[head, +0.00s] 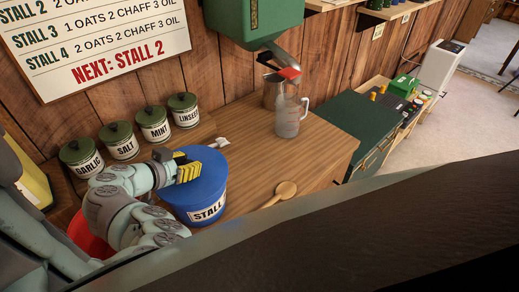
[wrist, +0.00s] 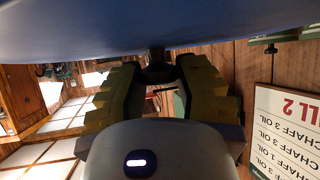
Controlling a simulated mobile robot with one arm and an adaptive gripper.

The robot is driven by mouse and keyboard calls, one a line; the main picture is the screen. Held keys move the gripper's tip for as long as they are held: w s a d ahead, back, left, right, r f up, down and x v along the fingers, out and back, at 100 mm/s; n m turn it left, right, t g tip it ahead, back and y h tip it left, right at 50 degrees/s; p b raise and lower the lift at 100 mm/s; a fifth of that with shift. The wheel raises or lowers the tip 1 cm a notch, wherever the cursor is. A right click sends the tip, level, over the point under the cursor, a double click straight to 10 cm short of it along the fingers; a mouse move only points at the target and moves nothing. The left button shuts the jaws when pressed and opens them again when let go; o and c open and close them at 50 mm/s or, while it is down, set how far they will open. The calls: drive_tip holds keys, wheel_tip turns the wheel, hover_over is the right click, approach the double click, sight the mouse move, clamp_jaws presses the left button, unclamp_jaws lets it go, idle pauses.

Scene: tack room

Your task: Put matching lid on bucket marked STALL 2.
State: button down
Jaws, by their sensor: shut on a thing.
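A blue bucket (head: 207,218) stands at the front of the wooden counter. Its white label reads STALL; the number is cut off by a dark edge in front. A blue lid (head: 209,170) is over the bucket's mouth; I cannot tell if it is fully seated. My gripper (head: 187,169), with yellow fingers, is at the lid's top from the left. In the wrist view the lid's underside or top fills the upper edge (wrist: 150,25), and the fingers (wrist: 160,85) are shut on its dark knob (wrist: 157,68).
Behind stand several green-lidded canisters (head: 154,125). A red object (head: 86,236) is partly hidden behind my arm. The wall board (head: 98,40) reads NEXT: STALL 2.

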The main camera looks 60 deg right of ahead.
sight(168, 190)
drive_tip(key=shift+f+b, duration=0.3)
drive_tip(key=shift+b, duration=0.05)
drive_tip(key=c, duration=1)
unclamp_jaws()
drive_tip(key=shift+b+v, duration=0.5)
drive_tip(key=shift+v, duration=2.4)
drive_tip(key=shift+p+v, duration=0.45)
drive_tip(key=shift+v, duration=0.85)
drive_tip(key=shift+a+r+p, duration=0.45)
drive_tip(key=shift+a+p, duration=0.05)
drive_tip(key=shift+p, duration=0.3)
drive_tip(key=shift+a+r+p, duration=0.25)
drive_tip(key=shift+a+p, duration=0.35)
drive_tip(key=shift+p, duration=0.1)
